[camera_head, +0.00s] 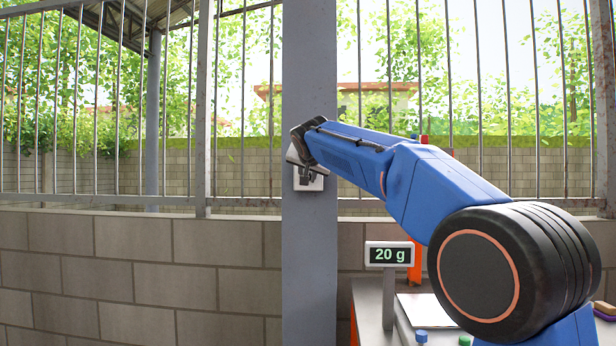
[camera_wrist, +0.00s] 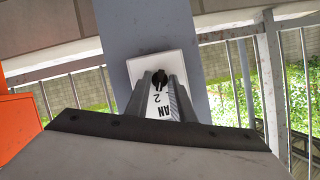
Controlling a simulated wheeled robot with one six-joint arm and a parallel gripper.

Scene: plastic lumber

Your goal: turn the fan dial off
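The fan dial is a black knob (camera_wrist: 160,77) on a white plate (camera_wrist: 180,62), fixed to a grey post. In the wrist view, part of the plate's lettering, "AN 2", shows upside down between my fingers. My gripper (camera_wrist: 160,84) is at the dial, its two fingers apart with one on each side of the knob. I cannot tell whether they touch it. In the head view, my gripper (camera_head: 306,172) is in front of the white plate (camera_head: 317,182) and hides most of it and the knob.
The grey post (camera_head: 309,260) stands before a block wall (camera_head: 150,265) with a barred fence. An orange surface (camera_wrist: 18,120) is at left in the wrist view.

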